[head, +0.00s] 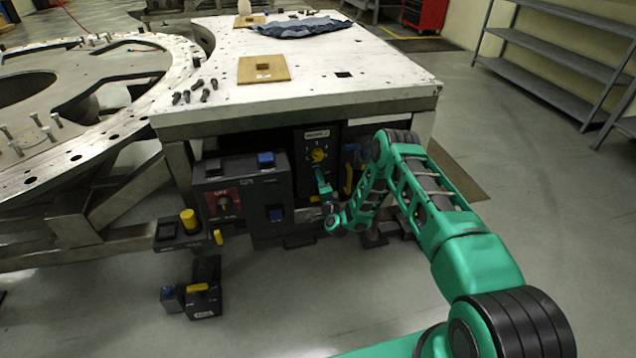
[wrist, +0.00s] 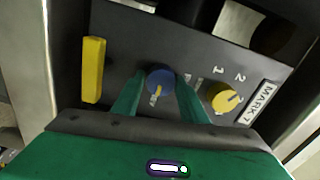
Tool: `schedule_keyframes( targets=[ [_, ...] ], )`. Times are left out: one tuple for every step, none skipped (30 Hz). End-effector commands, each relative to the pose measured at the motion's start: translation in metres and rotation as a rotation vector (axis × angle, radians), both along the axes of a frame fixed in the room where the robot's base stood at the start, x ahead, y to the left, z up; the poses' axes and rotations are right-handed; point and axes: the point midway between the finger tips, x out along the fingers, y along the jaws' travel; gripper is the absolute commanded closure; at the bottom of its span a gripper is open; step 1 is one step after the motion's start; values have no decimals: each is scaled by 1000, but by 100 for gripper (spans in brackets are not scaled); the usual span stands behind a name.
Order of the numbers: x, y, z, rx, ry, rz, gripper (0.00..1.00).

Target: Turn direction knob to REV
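My gripper (wrist: 161,82) has its two green fingers on either side of a blue knob (wrist: 160,80) on a dark panel. The fingers are apart; whether they touch the knob's sides is hard to tell. A light mark shows on the blue knob's front. The lettering beside it is partly hidden by a finger, so I cannot read it. In the head view my gripper (head: 322,185) is at the front of the tall black panel (head: 311,149), below its yellow knob; the blue knob is hidden there.
The yellow knob (wrist: 222,97) with numbers is close to my right finger in the wrist view. A yellow bar (wrist: 93,69) is on the left. A box with blue buttons and a red-labelled knob (head: 224,201) stands left of the panel. The white table top (head: 330,70) overhangs.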

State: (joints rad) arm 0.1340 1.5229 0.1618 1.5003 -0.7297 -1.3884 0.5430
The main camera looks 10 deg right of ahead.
Motion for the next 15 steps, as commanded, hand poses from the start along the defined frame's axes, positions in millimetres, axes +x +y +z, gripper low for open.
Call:
schedule_keyframes(
  targets=[
    [-1,-3,-1,-2,2,-3,48],
    [0,-3,-1,-2,2,-3,46],
    [0,-2,-1,-1,2,-2,46],
    [0,-2,-1,-1,1,-1,46],
    [0,-1,-1,-1,1,-1,46],
    [0,-1,0,0,1,-1,46],
    [0,-1,0,0,1,0,46],
    [0,0,0,0,1,0,46],
    [0,0,0,0,1,0,46],
    [-1,0,0,0,1,1,46],
    [-1,1,0,0,1,1,46],
    [-3,1,0,0,1,2,46],
    [-5,2,0,0,1,3,46],
    [-7,2,0,0,2,4,46],
    [-12,3,0,0,2,5,46]
  ],
)
